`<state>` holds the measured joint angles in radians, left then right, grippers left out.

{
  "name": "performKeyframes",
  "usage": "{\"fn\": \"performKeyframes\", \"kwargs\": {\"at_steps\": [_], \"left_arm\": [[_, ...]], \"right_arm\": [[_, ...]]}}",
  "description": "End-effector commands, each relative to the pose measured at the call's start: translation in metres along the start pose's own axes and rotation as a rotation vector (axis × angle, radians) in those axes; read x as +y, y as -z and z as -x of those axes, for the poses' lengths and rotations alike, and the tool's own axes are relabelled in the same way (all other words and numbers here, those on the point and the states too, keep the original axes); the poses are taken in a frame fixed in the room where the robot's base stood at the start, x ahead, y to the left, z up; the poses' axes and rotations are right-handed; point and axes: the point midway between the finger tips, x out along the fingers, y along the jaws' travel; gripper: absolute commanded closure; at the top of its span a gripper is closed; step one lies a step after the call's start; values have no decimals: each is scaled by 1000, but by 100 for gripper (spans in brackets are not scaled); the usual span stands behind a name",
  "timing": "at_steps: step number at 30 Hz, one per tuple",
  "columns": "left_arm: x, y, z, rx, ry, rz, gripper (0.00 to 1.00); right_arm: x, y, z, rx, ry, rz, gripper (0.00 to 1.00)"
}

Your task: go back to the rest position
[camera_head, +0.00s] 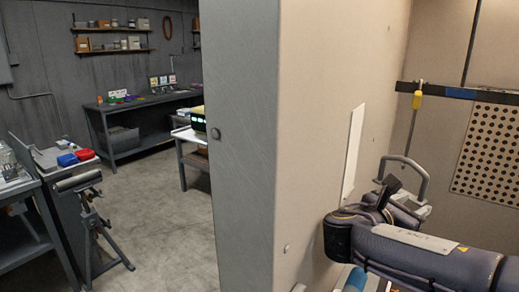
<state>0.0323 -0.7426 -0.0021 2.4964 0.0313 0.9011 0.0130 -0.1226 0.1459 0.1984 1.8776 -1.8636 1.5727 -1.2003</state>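My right arm comes in from the lower right, in front of the booth's beige inner wall. My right gripper (389,190) shows as small dark parts beyond the arm's bend. Its fingers are partly hidden, and I cannot tell whether they are apart or hold anything. A grey bent-tube handle (414,166) rises right behind it; I cannot tell whether they touch. My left gripper is not in view.
The booth's grey wall edge (240,150) stands close in the middle. A perforated panel (490,150) and a yellow-handled hanging item (417,100) are at right. At left are a workbench (150,102), a roller stand (92,225) and open floor (160,225).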

Motion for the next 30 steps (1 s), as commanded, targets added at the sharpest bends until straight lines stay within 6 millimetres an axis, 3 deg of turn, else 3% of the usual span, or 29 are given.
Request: {"fn": "performKeyframes", "kwargs": {"at_steps": [4, 7, 13, 18, 21, 25, 30], "left_arm": [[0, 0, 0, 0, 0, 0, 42], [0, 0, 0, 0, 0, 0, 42], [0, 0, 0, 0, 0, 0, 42], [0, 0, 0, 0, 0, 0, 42], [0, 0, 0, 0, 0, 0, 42], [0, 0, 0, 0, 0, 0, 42], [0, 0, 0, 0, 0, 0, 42]], "right_arm": [[-53, 40, -1, 239, 85, -206, 62], [-94, 80, 12, 452, 190, -422, 62], [-151, 155, 74, 851, 500, -929, 62], [-166, 195, 143, 1134, 856, -1392, 62], [-163, 204, 177, 1258, 1075, -1625, 62], [-156, 206, 206, 1362, 1307, -1833, 62], [-151, 204, 220, 1413, 1452, -1941, 62]]}}
